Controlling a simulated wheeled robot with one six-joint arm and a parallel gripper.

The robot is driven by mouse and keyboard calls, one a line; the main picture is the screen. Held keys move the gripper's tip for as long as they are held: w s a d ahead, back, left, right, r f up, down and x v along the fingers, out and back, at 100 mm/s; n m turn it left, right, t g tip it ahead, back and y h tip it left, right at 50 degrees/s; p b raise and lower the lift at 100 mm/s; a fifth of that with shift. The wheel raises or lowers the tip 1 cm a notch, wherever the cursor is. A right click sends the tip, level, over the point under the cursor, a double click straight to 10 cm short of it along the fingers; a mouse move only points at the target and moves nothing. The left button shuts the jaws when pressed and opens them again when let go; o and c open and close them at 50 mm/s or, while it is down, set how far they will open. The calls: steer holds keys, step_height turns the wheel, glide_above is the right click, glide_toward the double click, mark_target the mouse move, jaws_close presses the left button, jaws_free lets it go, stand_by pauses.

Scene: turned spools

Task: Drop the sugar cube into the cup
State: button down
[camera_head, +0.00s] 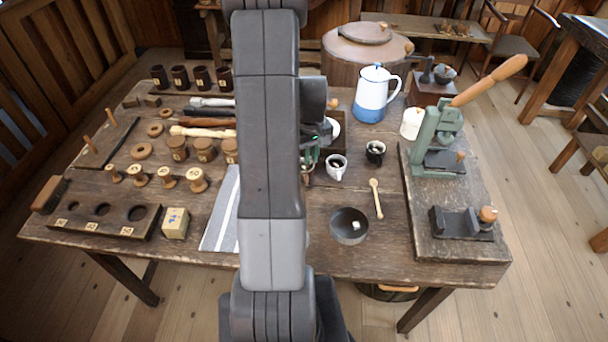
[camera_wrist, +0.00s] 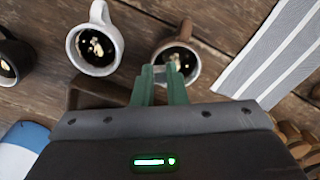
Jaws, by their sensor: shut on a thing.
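My gripper (camera_wrist: 160,72) points down in the wrist view, its green fingers shut on a small pale sugar cube (camera_wrist: 160,76), mostly hidden between the tips. The fingertips overlap the near rim of a brown-and-white cup (camera_wrist: 190,76) with dark liquid and pale flecks inside. I cannot tell how high they are above it. A white cup (camera_wrist: 74,42) is beside it and also shows in the head view (camera_head: 337,174). A dark cup (camera_wrist: 12,45) stands farther left, right of the white one in the head view (camera_head: 376,158). My arm hides much of the gripper there.
A dark bowl (camera_head: 340,232) holds a white cube (camera_head: 356,225). A blue-and-white pot (camera_head: 371,98) stands behind the cups. A green press (camera_head: 430,140) is at right. A striped cloth (camera_head: 220,215) and wooden spools (camera_head: 165,177) are at left.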

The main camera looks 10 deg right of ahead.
steer(key=c, duration=1.4)
jaws_free()
step_height(320, 180, up, 14)
steer(key=shift+f, duration=0.1)
steer(key=shift+f, duration=0.1)
step_height(320, 180, down, 14)
steer(key=shift+f, duration=0.1)
step_height(320, 180, up, 3)
steer(key=shift+r+p, duration=0.15)
steer(key=shift+p, duration=0.9)
steer(key=shift+r+p, duration=0.4)
steer(key=shift+r, duration=0.25)
